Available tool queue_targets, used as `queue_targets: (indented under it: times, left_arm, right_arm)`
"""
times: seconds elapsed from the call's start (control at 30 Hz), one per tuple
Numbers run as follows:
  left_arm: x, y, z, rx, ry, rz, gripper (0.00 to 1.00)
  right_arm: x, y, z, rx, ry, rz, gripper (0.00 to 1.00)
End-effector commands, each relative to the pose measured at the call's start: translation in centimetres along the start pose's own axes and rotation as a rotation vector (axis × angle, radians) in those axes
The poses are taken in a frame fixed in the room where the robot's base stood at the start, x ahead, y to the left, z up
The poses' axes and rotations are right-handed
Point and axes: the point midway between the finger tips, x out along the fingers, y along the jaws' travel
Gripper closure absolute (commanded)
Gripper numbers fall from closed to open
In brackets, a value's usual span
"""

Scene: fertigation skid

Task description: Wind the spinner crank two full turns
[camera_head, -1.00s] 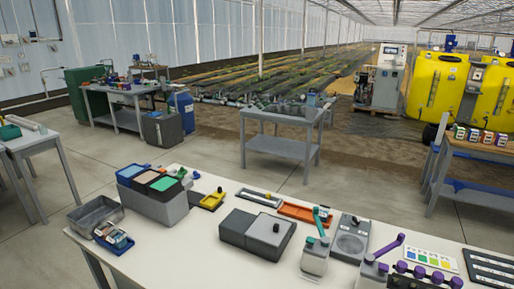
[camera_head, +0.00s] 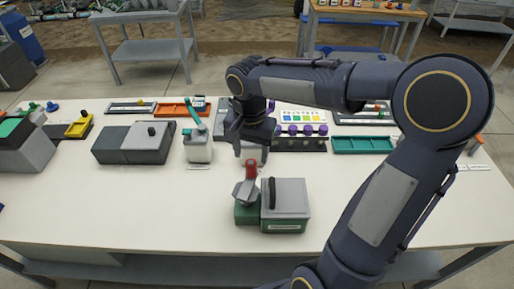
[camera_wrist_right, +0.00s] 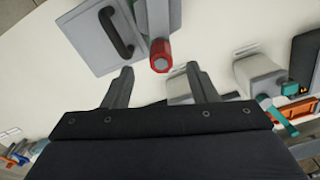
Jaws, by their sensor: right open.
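A box with a green base and grey top (camera_head: 285,205) stands near the front of the white table. A black handle lies on its lid. Beside the lid is a grey crank arm (camera_head: 246,190) with an upright red knob (camera_head: 251,169). My right gripper (camera_head: 252,155) is above and just behind the knob, pointing down, open and empty. In the right wrist view, the red knob (camera_wrist_right: 160,56) lies ahead of the gap between the open fingers (camera_wrist_right: 161,71), with the grey lid (camera_wrist_right: 98,38) to its left. I cannot tell any contact. My left gripper is out of view.
A white device with a teal crank (camera_head: 197,145) and a grey two-part box (camera_head: 135,142) stand left of the gripper. A purple-knobbed rack (camera_head: 300,143) and a teal tray (camera_head: 364,145) are behind. The table's front left is clear.

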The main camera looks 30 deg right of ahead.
Motion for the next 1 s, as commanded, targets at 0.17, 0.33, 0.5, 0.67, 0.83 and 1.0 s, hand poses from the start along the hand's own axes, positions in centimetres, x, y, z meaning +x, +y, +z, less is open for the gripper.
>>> queue_targets:
  times: [0.17, 0.33, 0.5, 0.67, 0.83, 1.0]
  left_arm:
    - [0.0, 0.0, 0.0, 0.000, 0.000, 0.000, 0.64]
    - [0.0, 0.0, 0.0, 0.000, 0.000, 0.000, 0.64]
    - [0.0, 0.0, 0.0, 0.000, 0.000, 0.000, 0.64]
    - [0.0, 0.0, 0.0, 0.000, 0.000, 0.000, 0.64]
    - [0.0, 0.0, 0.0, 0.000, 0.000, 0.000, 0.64]
    - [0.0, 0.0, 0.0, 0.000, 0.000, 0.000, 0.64]
  right_arm:
    - [1.6, -0.1, -0.1, 0.011, -0.003, 0.007, 0.47]
    - [4.3, -0.1, -0.1, 0.009, -0.004, 0.009, 0.47]
    - [6.5, -0.1, -0.1, 0.010, -0.003, 0.007, 0.47]
    - [7.7, -0.1, -0.1, 0.010, -0.002, 0.005, 0.47]
    - [7.9, -0.1, -0.1, 0.010, -0.001, 0.004, 0.47]
    - [7.8, -0.1, -0.1, 0.010, -0.001, 0.004, 0.53]
